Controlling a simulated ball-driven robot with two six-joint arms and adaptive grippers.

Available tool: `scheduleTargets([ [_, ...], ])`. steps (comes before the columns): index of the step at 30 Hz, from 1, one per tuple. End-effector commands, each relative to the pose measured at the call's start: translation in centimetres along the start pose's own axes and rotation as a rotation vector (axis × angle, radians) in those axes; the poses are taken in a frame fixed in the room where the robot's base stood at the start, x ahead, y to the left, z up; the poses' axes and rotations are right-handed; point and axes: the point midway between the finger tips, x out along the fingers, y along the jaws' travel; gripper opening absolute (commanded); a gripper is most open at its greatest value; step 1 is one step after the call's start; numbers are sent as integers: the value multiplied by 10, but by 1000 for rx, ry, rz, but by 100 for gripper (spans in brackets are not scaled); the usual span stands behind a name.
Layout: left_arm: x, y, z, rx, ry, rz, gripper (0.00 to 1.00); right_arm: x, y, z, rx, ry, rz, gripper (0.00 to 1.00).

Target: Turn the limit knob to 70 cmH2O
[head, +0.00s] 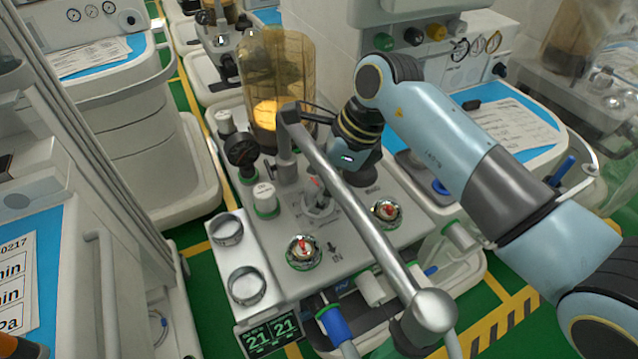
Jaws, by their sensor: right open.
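My right gripper (312,116) reaches in from the right over the middle of the grey absorber block (345,225). Its dark fingers are open, beside the amber canister and partly behind the top of a bent metal tube. A dark ribbed knob (240,150) stands on the block's left side, left of the fingers and apart from them. A white-topped knob (264,195) with a green base stands just in front of it. I cannot read a scale or label on either, so the limit setting is not readable. My left gripper is not in view.
The metal tube (365,215) slants across the block toward the front right. The amber canister (278,85) stands behind. Two round gauge-like valves (303,251) (387,212) sit in front. A small display (270,337) reads 21 twice. Other carts stand left and right.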

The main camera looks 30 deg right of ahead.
Motion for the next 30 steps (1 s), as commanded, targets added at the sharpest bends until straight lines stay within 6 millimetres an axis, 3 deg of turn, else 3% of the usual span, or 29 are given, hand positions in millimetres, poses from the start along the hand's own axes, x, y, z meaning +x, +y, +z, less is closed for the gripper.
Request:
scheduleTargets([
  [15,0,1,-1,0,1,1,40,-101,-1,0,-4,1,-4,67],
  [21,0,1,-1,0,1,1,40,-114,0,0,-2,0,0,67],
  [30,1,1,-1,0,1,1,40,-114,0,0,-8,0,2,67],
])
